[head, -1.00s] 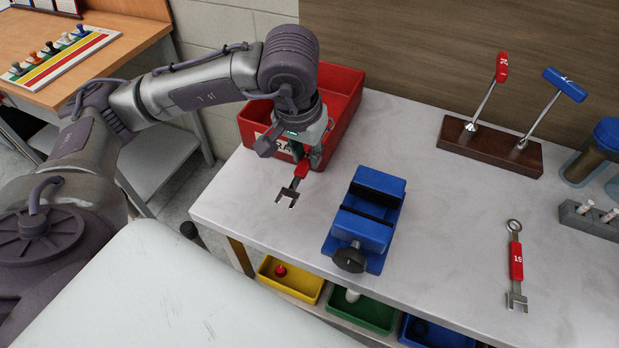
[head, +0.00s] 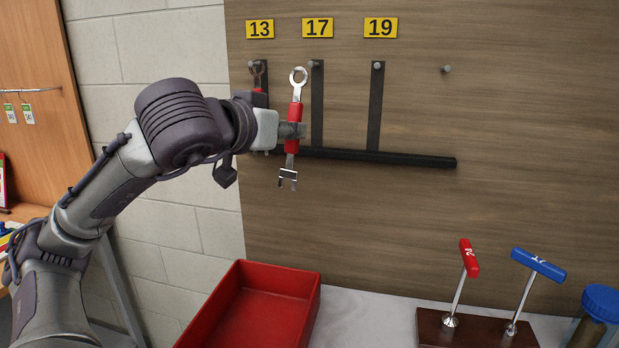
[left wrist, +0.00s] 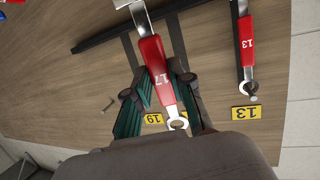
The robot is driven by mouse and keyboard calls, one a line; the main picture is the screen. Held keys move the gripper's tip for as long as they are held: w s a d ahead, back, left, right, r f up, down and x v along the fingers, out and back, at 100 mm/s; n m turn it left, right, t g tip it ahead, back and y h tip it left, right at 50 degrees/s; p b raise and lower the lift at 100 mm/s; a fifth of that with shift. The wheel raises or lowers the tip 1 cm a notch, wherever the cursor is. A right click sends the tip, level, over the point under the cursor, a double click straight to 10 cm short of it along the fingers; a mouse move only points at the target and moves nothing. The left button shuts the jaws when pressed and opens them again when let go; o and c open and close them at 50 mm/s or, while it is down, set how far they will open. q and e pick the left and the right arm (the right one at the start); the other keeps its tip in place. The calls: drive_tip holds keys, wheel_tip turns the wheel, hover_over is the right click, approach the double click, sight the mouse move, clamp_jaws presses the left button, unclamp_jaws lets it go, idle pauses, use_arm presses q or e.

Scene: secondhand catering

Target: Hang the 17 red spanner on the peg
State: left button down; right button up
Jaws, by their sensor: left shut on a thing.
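My left gripper (head: 291,130) is shut on the red 17 spanner (head: 295,112) by its handle. It holds the spanner nearly upright, ring end up, in front of the board. In the head view the ring is just left of the peg (head: 314,65) under the 17 label (head: 317,28); the gap in depth is hard to tell. The left wrist view shows the number 17 on the spanner's handle (left wrist: 158,75). A red 13 spanner (left wrist: 246,42) hangs under the 13 label (left wrist: 245,113). My right gripper is not in view.
The peg (head: 377,66) under the 19 label (head: 380,27) is empty, as is an unlabelled peg (head: 447,69). A black rail (head: 400,158) crosses the board. Below are an empty red bin (head: 262,305) and a wooden stand (head: 470,330) with red and blue T-handled tools.

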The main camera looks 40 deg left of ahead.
sight(289, 114)
use_arm(q)
drive_tip(key=shift+w+a+r, duration=0.1)
drive_tip(key=shift+w+r, duration=0.05)
drive_tip(key=shift+r, duration=0.35)
drive_tip(key=shift+w+a+r, duration=0.1)
drive_tip(key=shift+w+r, duration=0.05)
drive_tip(key=shift+r, duration=0.3)
drive_tip(key=shift+w+a, duration=0.2)
drive_tip(key=shift+w, duration=0.1)
drive_tip(key=shift+w+a+p, duration=0.3)
drive_tip(key=shift+w+p, duration=0.1)
drive_tip(key=shift+w, duration=0.3)
drive_tip(key=shift+w+a+f+p, duration=0.1)
drive_tip(key=shift+w+a+p, duration=0.3)
drive_tip(key=shift+w, duration=0.4)
drive_tip(key=shift+w+a+f+p, duration=0.1)
drive_tip(key=shift+w+a+p, duration=0.15)
drive_tip(key=shift+w+a, duration=0.4)
drive_tip(key=shift+a+r+p+x, duration=0.15)
drive_tip(key=shift+p+x, duration=0.25)
drive_tip(key=shift+x, duration=0.65)
drive_tip(key=shift+a+r+p+x, duration=0.1)
drive_tip(key=shift+a+p+x, duration=0.2)
drive_tip(key=shift+x, duration=0.8)
drive_tip(key=shift+d, duration=0.1)
drive_tip(key=c, duration=0.9)
unclamp_jaws()
drive_tip(key=shift+c, duration=0.2)
